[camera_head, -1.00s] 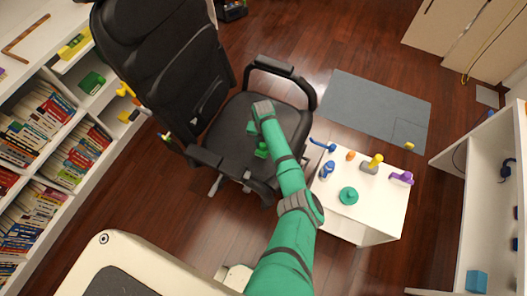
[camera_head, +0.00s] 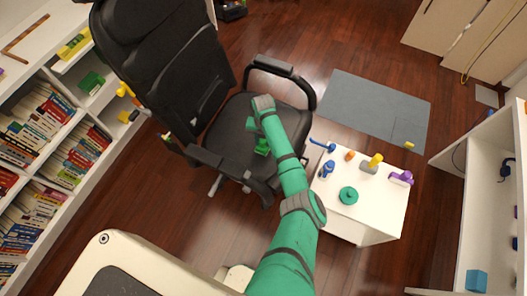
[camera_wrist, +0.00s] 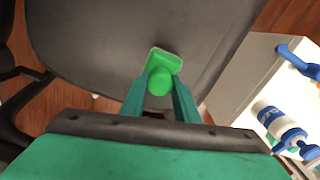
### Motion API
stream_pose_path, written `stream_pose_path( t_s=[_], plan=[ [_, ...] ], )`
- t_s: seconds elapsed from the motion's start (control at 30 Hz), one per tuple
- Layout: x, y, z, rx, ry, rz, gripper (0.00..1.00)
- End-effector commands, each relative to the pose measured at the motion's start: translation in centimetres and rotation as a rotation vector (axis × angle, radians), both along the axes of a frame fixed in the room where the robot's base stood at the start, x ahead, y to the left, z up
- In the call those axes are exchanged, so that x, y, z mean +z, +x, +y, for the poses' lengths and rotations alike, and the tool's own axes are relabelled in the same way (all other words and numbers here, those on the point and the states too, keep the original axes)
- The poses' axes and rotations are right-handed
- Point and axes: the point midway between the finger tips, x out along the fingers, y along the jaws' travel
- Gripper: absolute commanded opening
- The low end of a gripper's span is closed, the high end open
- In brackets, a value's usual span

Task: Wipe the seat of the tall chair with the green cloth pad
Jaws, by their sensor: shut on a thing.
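The tall black office chair (camera_head: 168,60) stands at the upper left of the head view, with its dark seat (camera_head: 225,125) facing up. The seat also fills the upper part of the wrist view (camera_wrist: 100,45). My gripper (camera_wrist: 160,88) is shut on the bright green cloth pad (camera_wrist: 166,60) by its round knob. In the head view the pad (camera_head: 262,147) shows over the front part of the seat, partly hidden by my arm. The pad appears at or very near the seat surface; I cannot tell if it touches.
Armrests (camera_head: 274,66) flank the seat. A small white table (camera_head: 375,212) to the right holds a blue-and-white bottle (camera_head: 327,169), a green round object (camera_head: 348,195) and other small items. A bookshelf (camera_head: 62,75) stands left. A grey mat (camera_head: 375,105) lies on the floor.

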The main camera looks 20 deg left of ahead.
Motion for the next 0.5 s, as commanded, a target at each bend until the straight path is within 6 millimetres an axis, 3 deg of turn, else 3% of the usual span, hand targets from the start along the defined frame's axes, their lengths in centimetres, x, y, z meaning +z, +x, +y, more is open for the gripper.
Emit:
stream_pose_path(
  t_s=[0.3,0.5],
  plan=[
    [2.5,0.0,0.1,0.001,0.001,-0.001,0.0],
    [2.9,0.0,0.0,0.0,0.0,0.0,0.0]
  ],
)
